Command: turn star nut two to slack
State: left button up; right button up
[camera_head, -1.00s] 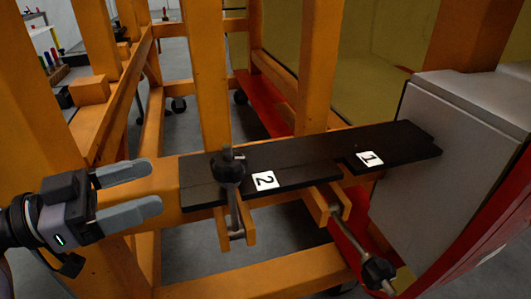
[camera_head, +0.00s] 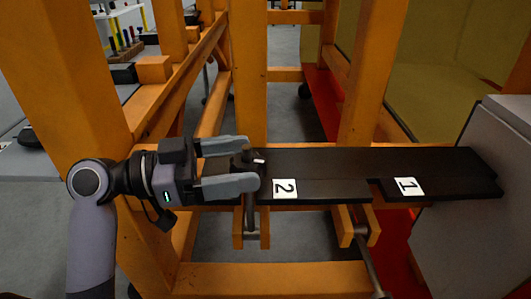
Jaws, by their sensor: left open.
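Star nut two, a black knob (camera_head: 243,162), sits at the left end of the black plate (camera_head: 330,160), beside the white label "2" (camera_head: 285,188). A threaded rod (camera_head: 249,212) hangs below it. My left gripper (camera_head: 250,164) comes in from the left with its two grey fingers apart, one on the far side and one on the near side of the knob. The fingers partly hide the knob, and I cannot tell whether they touch it. My right gripper is not in view.
The label "1" (camera_head: 408,186) is on the plate's right part, with another rod (camera_head: 368,262) hanging below. Orange frame posts (camera_head: 252,70) stand behind and at the left. A grey box (camera_head: 470,190) stands at the right.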

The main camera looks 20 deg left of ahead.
aim_at(243, 162)
pick_arm(q)
jog(key=x, duration=0.3)
jog(key=shift+w+d, duration=0.1)
jog(key=shift+d, duration=0.05)
jog(key=shift+w+d+p, duration=0.15)
jog(key=shift+d+p, duration=0.15)
jog(key=shift+d, duration=0.1)
jog(key=shift+c, duration=0.4)
jog(key=c, duration=0.9)
jog(key=shift+w+a+f+n+t+y, duration=0.1)
jog(key=shift+n+t+y, duration=0.45)
jog(key=shift+t, duration=0.25)
jog(key=shift+w+a+n+t+y, duration=0.1)
jog(key=shift+w+n+t+y, duration=0.05)
jog(key=shift+n+t+y, duration=0.75)
jog(key=shift+t, duration=0.3)
